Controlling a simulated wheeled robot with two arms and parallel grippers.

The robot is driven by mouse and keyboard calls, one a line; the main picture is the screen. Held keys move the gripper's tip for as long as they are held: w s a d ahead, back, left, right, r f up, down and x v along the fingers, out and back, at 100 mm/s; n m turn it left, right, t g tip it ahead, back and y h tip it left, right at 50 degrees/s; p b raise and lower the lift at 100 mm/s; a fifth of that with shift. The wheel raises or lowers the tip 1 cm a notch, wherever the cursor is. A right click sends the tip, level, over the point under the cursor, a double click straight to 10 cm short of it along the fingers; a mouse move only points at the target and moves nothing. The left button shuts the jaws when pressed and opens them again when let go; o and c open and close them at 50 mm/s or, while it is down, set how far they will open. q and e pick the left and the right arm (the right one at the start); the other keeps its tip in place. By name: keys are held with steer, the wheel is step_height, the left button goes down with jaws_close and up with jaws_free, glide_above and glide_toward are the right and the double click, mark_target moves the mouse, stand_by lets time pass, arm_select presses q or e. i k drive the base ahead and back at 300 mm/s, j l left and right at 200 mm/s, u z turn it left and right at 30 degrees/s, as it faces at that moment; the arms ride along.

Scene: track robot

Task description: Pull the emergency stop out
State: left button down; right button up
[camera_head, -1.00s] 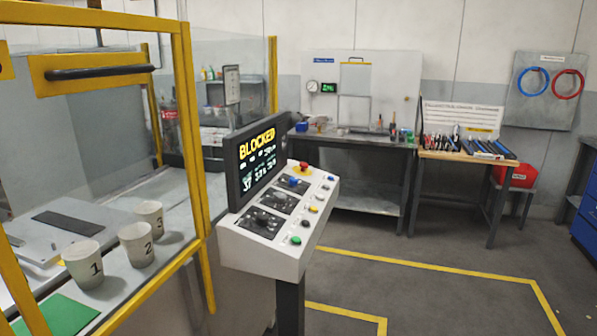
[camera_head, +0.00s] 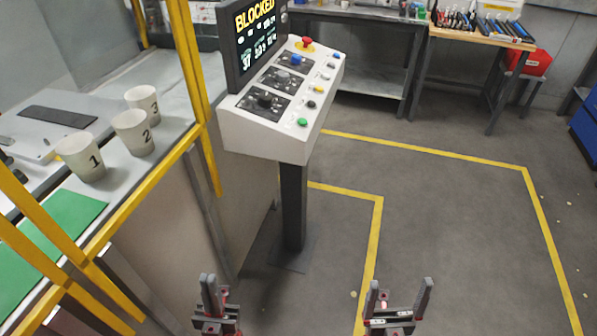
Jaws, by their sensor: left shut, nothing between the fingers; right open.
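The emergency stop (camera_head: 305,43) is a red mushroom button on a yellow base at the far end of the white sloped control console (camera_head: 262,138). The console stands on a dark post, and its screen (camera_head: 255,38) reads BLOCKED. My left gripper (camera_head: 209,277) is shut and empty at the bottom of the view, low in front of the console. My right gripper (camera_head: 400,285) is open and empty, further right over the floor. Both are well apart from the button.
A yellow-framed enclosure (camera_head: 199,70) with numbered cups (camera_head: 133,133) and a green mat (camera_head: 45,238) stands close on the left. Workbenches (camera_head: 470,38) line the back. The floor (camera_head: 455,210) right of the console is clear, with yellow lines.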

mark_target(307, 40)
steer(key=i+l+z, duration=0.1)
steer(key=i+l, duration=0.65)
steer(key=i, duration=0.15)
steer(key=i+l+z, duration=0.15)
steer(key=i+l, duration=0.25)
steer(key=i+l+z, duration=0.1)
steer(key=i+l, duration=0.2)
steer(key=i, duration=0.25)
steer(key=i+j, duration=0.15)
steer(key=j, duration=0.15)
steer(key=i+j, duration=0.2)
steer(key=j, duration=0.1)
